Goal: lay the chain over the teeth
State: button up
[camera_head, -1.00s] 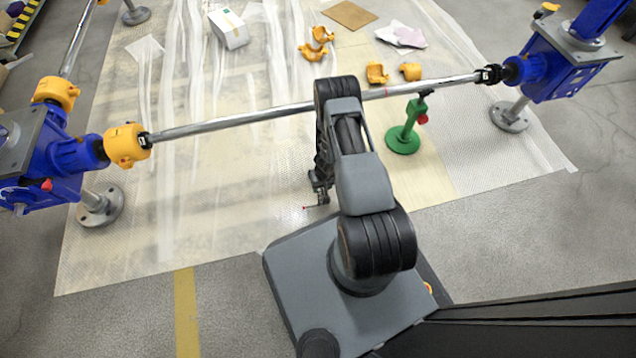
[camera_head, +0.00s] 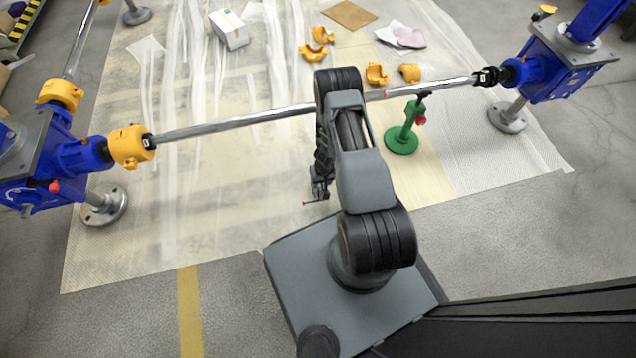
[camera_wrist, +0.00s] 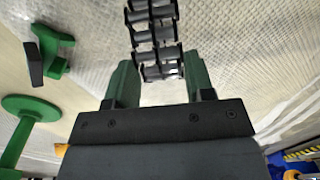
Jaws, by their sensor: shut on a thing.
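My gripper (camera_wrist: 152,85) has green fingers shut on a dark roller chain (camera_wrist: 155,35) in the wrist view. The chain runs from between the fingertips toward the top edge of that view. In the head view my gripper (camera_head: 318,190) hangs low over the sheeting, in front of the long steel shaft (camera_head: 240,120), and the chain is too small to make out there. A dark toothed-looking coupling (camera_head: 486,77) sits on the shaft's right end beside the blue jack (camera_head: 553,68). I cannot make out single teeth on it. The chain is apart from it.
A green stand (camera_head: 402,140) with a red knob stands under the shaft's right half; it also shows in the wrist view (camera_wrist: 30,107). Yellow covers (camera_head: 130,146) sit at the left blue jack (camera_head: 75,155). Loose yellow halves (camera_head: 376,73) and a white box (camera_head: 229,30) lie beyond the shaft.

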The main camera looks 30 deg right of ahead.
jog(key=shift+r+p, duration=0.6)
jog(key=shift+r, duration=0.55)
